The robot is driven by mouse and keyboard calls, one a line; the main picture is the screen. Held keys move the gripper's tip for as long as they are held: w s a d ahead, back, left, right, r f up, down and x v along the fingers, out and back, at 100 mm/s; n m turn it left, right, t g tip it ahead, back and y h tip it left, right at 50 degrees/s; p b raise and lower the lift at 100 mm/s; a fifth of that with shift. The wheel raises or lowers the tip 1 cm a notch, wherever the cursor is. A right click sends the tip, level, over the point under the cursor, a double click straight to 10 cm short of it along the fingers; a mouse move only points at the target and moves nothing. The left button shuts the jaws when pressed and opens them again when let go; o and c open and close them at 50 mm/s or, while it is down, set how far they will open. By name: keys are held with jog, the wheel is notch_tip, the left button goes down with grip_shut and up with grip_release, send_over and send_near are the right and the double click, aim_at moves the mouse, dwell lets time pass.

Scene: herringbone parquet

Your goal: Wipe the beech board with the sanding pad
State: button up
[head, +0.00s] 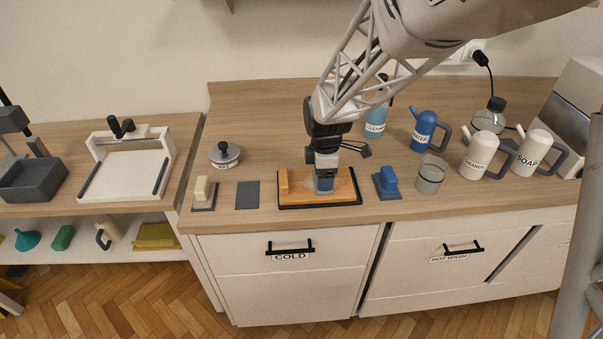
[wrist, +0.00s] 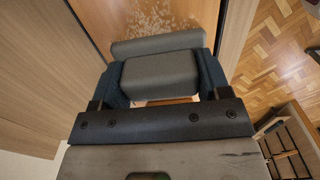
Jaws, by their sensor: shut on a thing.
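The beech board (head: 343,188) lies on the counter in a dark frame, with a raised wooden strip at its left end. Pale specks are scattered on it near its middle. They also show on the board in the wrist view (wrist: 95,18). My gripper (head: 324,184) is over the board, right of its middle, pointing down. In the wrist view its blue fingers (wrist: 161,80) are shut on the grey block handle of the sanding pad (wrist: 160,72). The pad is low at the board; I cannot tell whether it touches. In the head view the fingers mostly hide it.
An empty-looking grey mat (head: 247,195) and a beige-handled block (head: 204,191) are left of the board. A blue-handled block (head: 387,182) stands close on its right. A glass jar (head: 431,174) and several labelled jugs stand further right. A lidded pot (head: 224,154) is behind left.

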aim_at(350, 182)
jog(key=shift+a, duration=2.7)
jog(key=shift+d, duration=3.25)
jog(key=shift+d, duration=0.1)
jog(key=shift+d, duration=3.1)
jog(key=shift+r, duration=0.1)
jog(key=shift+r, duration=0.65)
